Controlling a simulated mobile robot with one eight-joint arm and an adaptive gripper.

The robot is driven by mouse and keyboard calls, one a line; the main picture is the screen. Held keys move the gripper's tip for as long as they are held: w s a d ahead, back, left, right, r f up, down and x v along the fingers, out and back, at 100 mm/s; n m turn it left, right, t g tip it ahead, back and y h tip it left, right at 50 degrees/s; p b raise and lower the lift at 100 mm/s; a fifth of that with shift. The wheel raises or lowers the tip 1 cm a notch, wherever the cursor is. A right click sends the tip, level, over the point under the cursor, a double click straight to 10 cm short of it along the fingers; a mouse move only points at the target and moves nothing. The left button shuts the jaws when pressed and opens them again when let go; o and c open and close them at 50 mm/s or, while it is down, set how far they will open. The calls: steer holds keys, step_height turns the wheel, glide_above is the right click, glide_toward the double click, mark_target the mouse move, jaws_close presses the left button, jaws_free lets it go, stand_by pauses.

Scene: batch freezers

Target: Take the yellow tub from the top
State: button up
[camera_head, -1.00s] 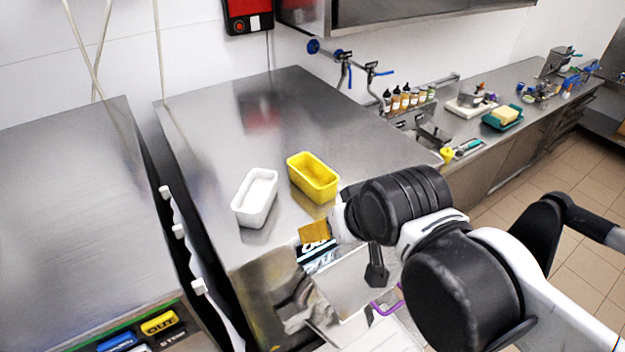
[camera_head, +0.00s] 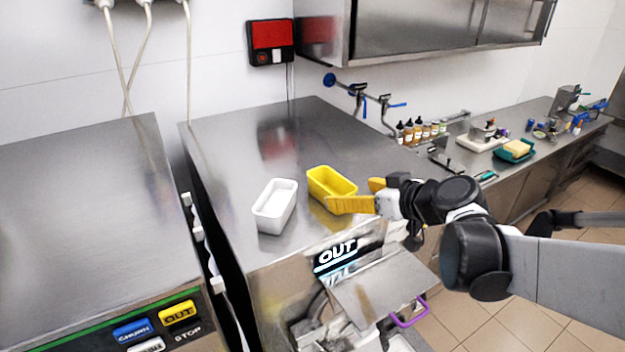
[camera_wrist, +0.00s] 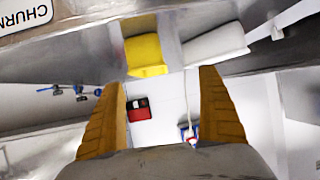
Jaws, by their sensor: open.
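The yellow tub (camera_head: 327,182) stands upright and empty on the steel top of the machine, just right of a white tub (camera_head: 274,206). In the wrist view the yellow tub (camera_wrist: 145,54) is ahead of my gripper, above the gap between the fingers, with the white tub (camera_wrist: 215,44) to its right. My gripper (camera_head: 352,194) has orange fingers and is open and empty. In the head view one finger overlaps the yellow tub's near right side; I cannot tell whether it touches. In the wrist view the fingers (camera_wrist: 165,90) are spread wide.
The steel machine top (camera_head: 245,150) is clear behind and left of the tubs. A hopper with a purple handle (camera_head: 410,312) juts out at the front. Sauce bottles (camera_head: 425,130) and a green tray (camera_head: 514,152) are on the right counter. A red wall box (camera_head: 271,42) hangs behind.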

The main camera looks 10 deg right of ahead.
mark_target(331, 183)
steer(key=shift+w+d+t, duration=0.3)
steer(key=shift+w+d, duration=0.1)
steer(key=shift+d, duration=0.3)
steer(key=shift+w, duration=0.2)
steer(key=x, duration=0.5)
steer(key=shift+w, duration=0.25)
steer(key=shift+w+a+f, duration=0.1)
steer(key=shift+w+a, duration=0.1)
steer(key=shift+w, duration=0.1)
steer(key=p+x, duration=0.1)
steer(key=x, duration=0.3)
steer(key=shift+w+f, duration=0.1)
steer(key=shift+w, duration=0.2)
steer(key=shift+s, duration=0.15)
steer(key=shift+c, duration=0.3)
steer(key=c, duration=1.2)
